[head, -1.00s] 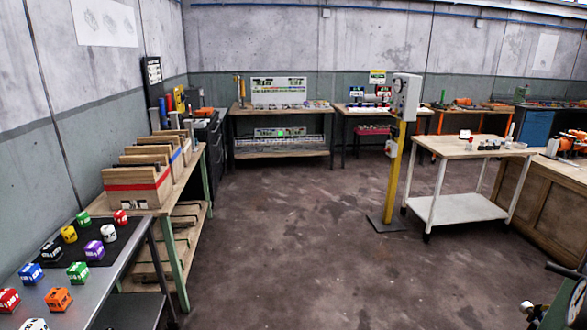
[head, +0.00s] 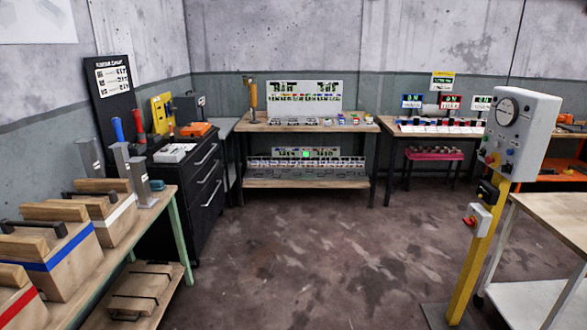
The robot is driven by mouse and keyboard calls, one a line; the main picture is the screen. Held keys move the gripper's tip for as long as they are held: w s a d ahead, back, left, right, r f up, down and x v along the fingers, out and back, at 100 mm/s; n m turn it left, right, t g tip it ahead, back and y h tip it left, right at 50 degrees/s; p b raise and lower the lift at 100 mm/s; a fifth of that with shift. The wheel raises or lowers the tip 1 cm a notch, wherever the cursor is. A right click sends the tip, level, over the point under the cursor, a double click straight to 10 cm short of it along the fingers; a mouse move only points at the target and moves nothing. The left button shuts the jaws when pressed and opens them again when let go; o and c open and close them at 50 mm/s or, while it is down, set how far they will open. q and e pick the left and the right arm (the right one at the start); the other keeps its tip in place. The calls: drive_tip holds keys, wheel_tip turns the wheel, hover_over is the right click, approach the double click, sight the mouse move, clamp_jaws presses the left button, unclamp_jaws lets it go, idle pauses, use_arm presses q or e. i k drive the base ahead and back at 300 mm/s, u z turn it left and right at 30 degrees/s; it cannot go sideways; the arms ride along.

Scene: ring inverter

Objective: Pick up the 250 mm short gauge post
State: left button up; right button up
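Three grey metal posts stand upright at the far end of the wooden bench on the left: a rear post (head: 90,156), a middle post (head: 121,160) and a front post (head: 142,182). They look like gauge posts, each on a flat foot. Any length markings are too small to read, so I cannot tell which is the 250 mm short one. The posts are a good way ahead of me. Neither of my grippers shows in the head view.
Wooden boxes with black handles, one with a blue band (head: 50,265), fill the near bench. A black drawer cabinet (head: 190,185) stands beyond it. A yellow pedestal (head: 468,255) and a light-topped cart (head: 560,220) stand at right. The floor (head: 300,275) between is clear.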

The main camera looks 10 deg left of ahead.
sight(137, 164)
drive_tip(key=u, duration=0.65)
drive_tip(key=i, duration=1.9)
drive_tip(key=u, duration=0.9)
